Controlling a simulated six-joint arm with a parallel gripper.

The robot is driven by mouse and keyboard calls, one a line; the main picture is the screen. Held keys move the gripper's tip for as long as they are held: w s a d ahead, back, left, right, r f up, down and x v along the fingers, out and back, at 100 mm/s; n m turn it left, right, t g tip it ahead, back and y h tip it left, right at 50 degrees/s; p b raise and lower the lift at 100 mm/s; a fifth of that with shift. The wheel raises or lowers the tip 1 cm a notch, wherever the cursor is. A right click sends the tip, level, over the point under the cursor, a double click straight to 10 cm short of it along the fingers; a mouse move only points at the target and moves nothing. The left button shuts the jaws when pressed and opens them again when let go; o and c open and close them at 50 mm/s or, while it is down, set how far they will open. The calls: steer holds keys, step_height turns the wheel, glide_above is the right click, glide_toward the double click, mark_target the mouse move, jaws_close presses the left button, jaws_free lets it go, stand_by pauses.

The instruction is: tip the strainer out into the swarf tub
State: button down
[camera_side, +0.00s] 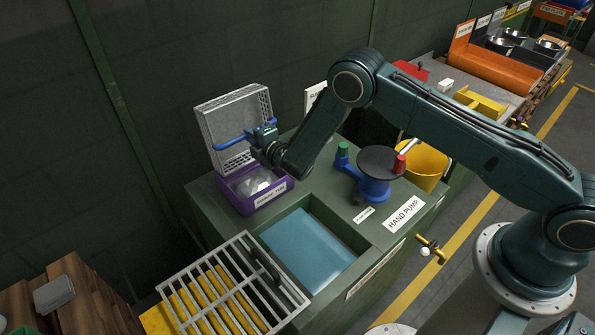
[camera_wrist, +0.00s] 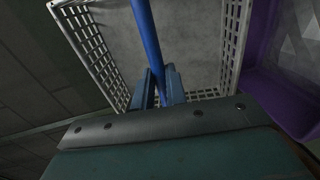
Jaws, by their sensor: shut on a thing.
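The strainer (camera_side: 233,115) is a grey perforated basket with a blue bar handle. It is tilted up on its side over the back of the purple swarf tub (camera_side: 247,196). My gripper (camera_side: 262,137) is shut on the blue handle, and the wrist view shows the bar between the two fingers (camera_wrist: 158,92). In the wrist view the strainer's inside (camera_wrist: 195,50) looks bare, with perforated walls around it. Pale grey pieces lie in the tub. The tub's purple wall (camera_wrist: 262,75) shows at the right of the wrist view.
A blue basin (camera_side: 308,250) is sunk in the green bench, with a grey grate (camera_side: 240,285) beside it. A blue hand pump (camera_side: 374,180) and a yellow bucket (camera_side: 424,165) stand right of the tub. The wall is close behind the strainer.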

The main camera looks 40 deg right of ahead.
steer(key=shift+r, duration=0.1)
steer(key=shift+r, duration=2.45)
steer(key=shift+r, duration=0.1)
steer(key=shift+r+g, duration=0.35)
steer(key=shift+g, duration=1.55)
steer(key=shift+r+g, duration=0.3)
steer(key=shift+g, duration=1.6)
steer(key=shift+r+g, duration=0.35)
steer(key=shift+g, duration=1.55)
steer(key=shift+g, duration=0.4)
steer(key=shift+r, duration=0.1)
steer(key=shift+g, duration=0.7)
